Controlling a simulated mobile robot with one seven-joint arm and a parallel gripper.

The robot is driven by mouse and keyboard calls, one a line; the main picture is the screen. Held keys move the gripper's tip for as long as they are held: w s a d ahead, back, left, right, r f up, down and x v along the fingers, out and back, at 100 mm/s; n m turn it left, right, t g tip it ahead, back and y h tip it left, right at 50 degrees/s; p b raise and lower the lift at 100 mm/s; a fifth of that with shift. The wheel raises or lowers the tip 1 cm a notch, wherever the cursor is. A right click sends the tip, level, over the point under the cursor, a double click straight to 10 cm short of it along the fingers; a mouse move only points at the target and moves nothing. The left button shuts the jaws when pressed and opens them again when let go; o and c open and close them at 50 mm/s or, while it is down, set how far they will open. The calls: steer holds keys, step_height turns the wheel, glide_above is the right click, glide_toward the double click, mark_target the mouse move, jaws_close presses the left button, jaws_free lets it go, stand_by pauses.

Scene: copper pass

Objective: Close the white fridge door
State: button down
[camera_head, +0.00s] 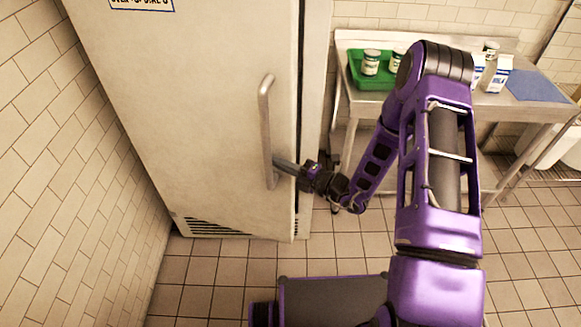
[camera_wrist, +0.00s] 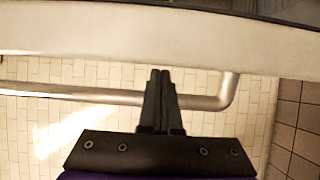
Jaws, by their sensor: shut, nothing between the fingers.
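The white fridge door (camera_head: 205,110) stands upright at the left in the head view, with a vertical metal bar handle (camera_head: 266,130). A narrow dark line runs along its right edge. I cannot tell whether it is fully shut. In the wrist view the door (camera_wrist: 70,38) is a pale band across the top, and the handle (camera_wrist: 215,101) runs below it and bends up to meet it. My gripper (camera_head: 277,163) is at the lower part of the handle. Its closed, empty fingers (camera_wrist: 160,72) overlap the bar in the wrist view; contact is unclear.
A steel table (camera_head: 430,104) stands right of the fridge, holding a green tray (camera_head: 356,82) with jars, a carton (camera_head: 496,75) and a blue mat (camera_head: 536,86). A tiled wall (camera_head: 60,150) bounds the left side. The tiled floor (camera_head: 345,248) before the fridge is clear.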

steer(key=shift+x, duration=0.8)
steer(key=shift+w, duration=0.15)
